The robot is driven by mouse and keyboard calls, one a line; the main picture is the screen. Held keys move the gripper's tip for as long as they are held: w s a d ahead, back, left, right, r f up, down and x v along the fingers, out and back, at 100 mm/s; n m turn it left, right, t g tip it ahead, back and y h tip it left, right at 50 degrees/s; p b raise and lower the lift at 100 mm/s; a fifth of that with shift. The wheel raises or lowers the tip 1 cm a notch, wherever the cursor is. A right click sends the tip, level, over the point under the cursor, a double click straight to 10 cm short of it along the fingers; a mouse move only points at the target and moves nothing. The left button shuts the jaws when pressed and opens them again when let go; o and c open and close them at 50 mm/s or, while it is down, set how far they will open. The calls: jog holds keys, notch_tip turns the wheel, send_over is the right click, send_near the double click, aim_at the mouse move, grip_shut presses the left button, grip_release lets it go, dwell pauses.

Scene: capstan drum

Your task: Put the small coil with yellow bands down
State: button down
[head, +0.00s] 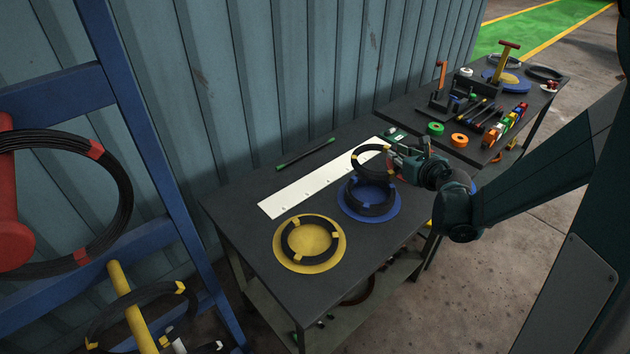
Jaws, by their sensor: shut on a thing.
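My gripper (390,160) is shut on a small dark coil (358,168) with yellow bands. It holds the coil above the table, over the far side of a blue disc (346,204). A dark coil with blue bands (368,210) lies on that disc. To the left, nearer the front edge, a yellow disc (310,238) carries another dark coil with yellow bands (288,248). The fingers hide part of the held coil. The exact gap below it cannot be told.
A white strip (300,193) and a green rod (305,153) lie behind the discs. A second table with tools and tape rolls (435,129) stands at right. A blue rack (150,150) with large coils (125,190) stands at left. The table's left end is clear.

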jog(key=s+a+n+g+y, duration=0.1)
jog(key=s+a+n+y, duration=0.1)
jog(key=a, duration=0.3)
jog(key=s+a+f+n+g+y, duration=0.1)
jog(key=s+a+n+g+y, duration=0.1)
jog(key=a, duration=0.4)
jog(key=s+a+f+n+g+y, duration=0.1)
jog(key=s+a+n+y, duration=0.1)
jog(key=a, duration=0.3)
jog(key=shift+s+a+f+n+y, duration=0.3)
jog(key=shift+n+y, duration=0.1)
jog(key=shift+n, duration=0.1)
jog(key=s+a+r+n+g+y, duration=0.2)
jog(key=s+a+n+g, duration=0.25)
jog(key=s+a, duration=0.2)
notch_tip(320, 180, up, 2)
jog(key=n+g, duration=0.4)
jog(key=g, duration=0.1)
send_over(310, 218)
jog(key=shift+r+y+b, duration=0.1)
jog(key=shift+y+b, duration=0.2)
jog(key=shift+f+b, duration=0.8)
jog(key=shift+f, duration=2.35)
jog(key=shift+f+b, duration=0.5)
jog(key=shift+f, duration=1.4)
